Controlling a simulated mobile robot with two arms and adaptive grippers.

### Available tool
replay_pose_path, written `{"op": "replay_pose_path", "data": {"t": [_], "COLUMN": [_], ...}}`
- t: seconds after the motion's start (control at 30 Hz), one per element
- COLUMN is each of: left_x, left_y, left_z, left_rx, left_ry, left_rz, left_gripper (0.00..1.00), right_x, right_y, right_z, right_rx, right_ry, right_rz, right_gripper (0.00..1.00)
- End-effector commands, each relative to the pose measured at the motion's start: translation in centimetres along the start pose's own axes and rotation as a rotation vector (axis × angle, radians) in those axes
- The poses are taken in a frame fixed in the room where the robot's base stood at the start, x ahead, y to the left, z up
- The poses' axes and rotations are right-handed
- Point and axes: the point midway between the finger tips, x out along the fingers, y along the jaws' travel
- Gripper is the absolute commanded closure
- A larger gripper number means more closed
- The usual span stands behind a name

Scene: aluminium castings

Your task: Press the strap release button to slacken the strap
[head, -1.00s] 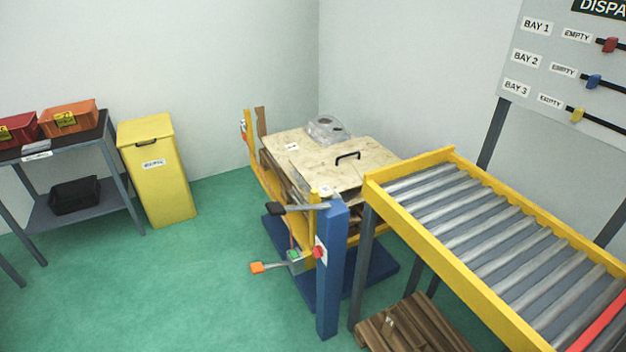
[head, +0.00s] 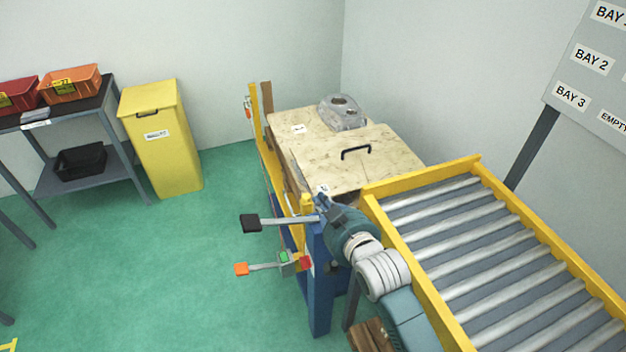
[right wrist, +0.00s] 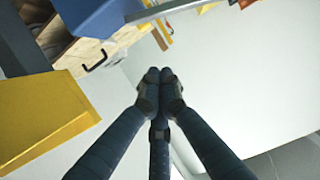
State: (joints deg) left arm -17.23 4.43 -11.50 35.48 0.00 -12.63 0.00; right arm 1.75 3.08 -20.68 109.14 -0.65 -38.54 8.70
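A small grey box on the yellow frame next to the blue post (head: 318,295) carries a green button (head: 284,257), with a red part (head: 305,263) beside it. A yellow knob (head: 306,204) stands near the post top. I cannot tell which of these is the strap release button, and I cannot clearly make out the strap. My right gripper (head: 322,200) is at the post top, close to the yellow knob. In the right wrist view its fingertips (right wrist: 160,76) are together with nothing visible between them. My left gripper is not in view.
A black-ended lever (head: 280,221) and an orange-ended lever (head: 262,267) stick out left of the post. A crate with a wooden lid (head: 375,170) stands behind, a grey casting (head: 342,112) on it. The roller conveyor (head: 480,260) blocks the right. Green floor (head: 180,270) is free at left.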

Motion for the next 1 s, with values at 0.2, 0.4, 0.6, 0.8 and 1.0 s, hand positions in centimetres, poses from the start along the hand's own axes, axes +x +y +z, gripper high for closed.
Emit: {"op": "replay_pose_path", "data": {"t": [0.2, 0.4, 0.6, 0.8, 1.0], "left_x": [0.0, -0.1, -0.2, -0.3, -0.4], "left_y": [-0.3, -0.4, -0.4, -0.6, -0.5], "left_z": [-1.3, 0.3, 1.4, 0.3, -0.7], "left_rx": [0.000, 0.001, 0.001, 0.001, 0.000], "left_ry": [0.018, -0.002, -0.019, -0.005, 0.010], "left_rz": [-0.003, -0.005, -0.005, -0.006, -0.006], "left_gripper": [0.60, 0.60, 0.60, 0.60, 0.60], "right_x": [-0.2, -0.1, 1.6, 5.2, 8.8], "right_y": [-0.2, -0.2, -0.1, -0.2, -0.2], "right_z": [-0.8, -0.7, -0.8, -0.9, -0.8], "right_rx": [0.001, 0.000, 0.000, 0.000, 0.000], "right_ry": [0.011, 0.011, 0.011, 0.010, 0.010], "right_rz": [-0.003, -0.003, -0.002, -0.003, -0.002], "right_gripper": [1.00, 1.00, 1.00, 1.00, 1.00]}}
